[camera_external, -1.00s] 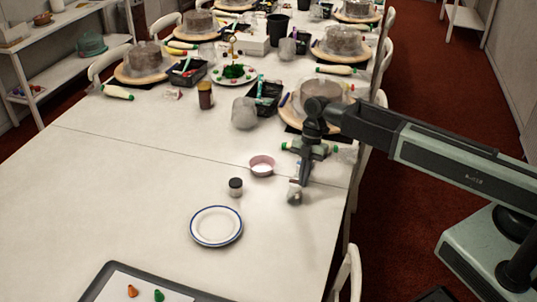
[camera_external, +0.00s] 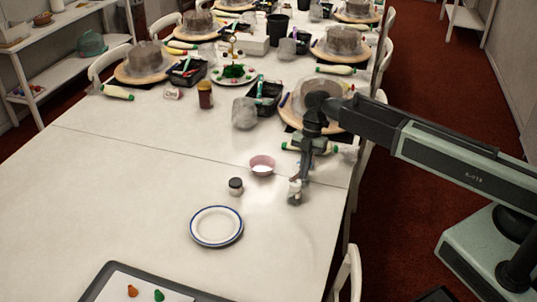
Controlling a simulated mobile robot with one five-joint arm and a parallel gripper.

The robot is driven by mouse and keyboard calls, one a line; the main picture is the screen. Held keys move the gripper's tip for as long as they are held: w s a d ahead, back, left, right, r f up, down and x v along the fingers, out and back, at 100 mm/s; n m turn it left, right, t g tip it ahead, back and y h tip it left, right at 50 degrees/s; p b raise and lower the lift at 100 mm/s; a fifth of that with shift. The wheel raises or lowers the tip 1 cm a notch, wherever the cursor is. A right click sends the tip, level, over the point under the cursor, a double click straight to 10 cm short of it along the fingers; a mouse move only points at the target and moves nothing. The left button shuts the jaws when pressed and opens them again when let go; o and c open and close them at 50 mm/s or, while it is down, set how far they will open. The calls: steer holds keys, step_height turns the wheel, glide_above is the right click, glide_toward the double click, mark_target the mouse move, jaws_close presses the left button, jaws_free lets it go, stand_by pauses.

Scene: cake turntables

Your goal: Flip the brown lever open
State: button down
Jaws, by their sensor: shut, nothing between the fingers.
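My gripper (camera_external: 303,178) points down at the right side of the white table, and its fingers are shut and empty. Just below its tips stands a small whitish object (camera_external: 294,192) with a grey part. The fingertips are at or very near its top; I cannot tell whether they touch. A small brownish bit shows by the fingertips, too small to identify as the brown lever. Its position, open or closed, cannot be made out.
A pink bowl (camera_external: 262,166) and a dark-lidded jar (camera_external: 236,187) stand left of my gripper. A white plate (camera_external: 216,227) lies nearer. A cake on a turntable (camera_external: 325,113) stands behind the arm.

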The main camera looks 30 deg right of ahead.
steer(key=shift+w, duration=0.45)
steer(key=shift+w+n, duration=0.2)
steer(key=shift+n, duration=0.5)
steer(key=shift+s+a, duration=0.45)
steer(key=shift+a, duration=0.25)
